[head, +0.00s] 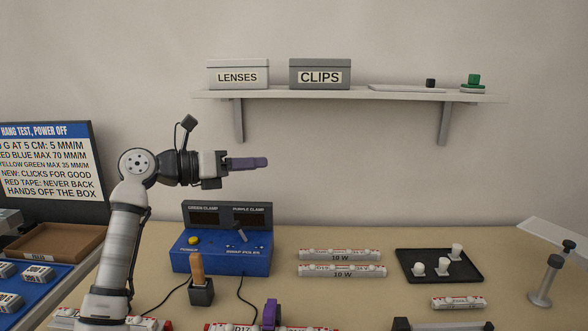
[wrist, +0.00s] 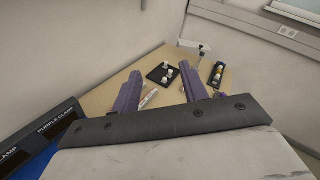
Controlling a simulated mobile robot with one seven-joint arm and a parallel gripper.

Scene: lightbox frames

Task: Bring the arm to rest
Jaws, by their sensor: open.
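My arm rises at the left of the head view, bends at the elbow and points right in the air above the blue box. My gripper (head: 264,162) is level, above the bench and in front of the wall, touching nothing. In the head view its purple fingers overlap from the side. In the wrist view my gripper (wrist: 162,78) shows two purple fingers standing apart with nothing between them.
A blue clamp box (head: 220,262) stands below my gripper. A wall shelf (head: 350,97) with grey boxes is above. A black tray (head: 473,273) with white pieces and labelled white bars (head: 342,271) lie to the right. A sign board (head: 50,165) stands left.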

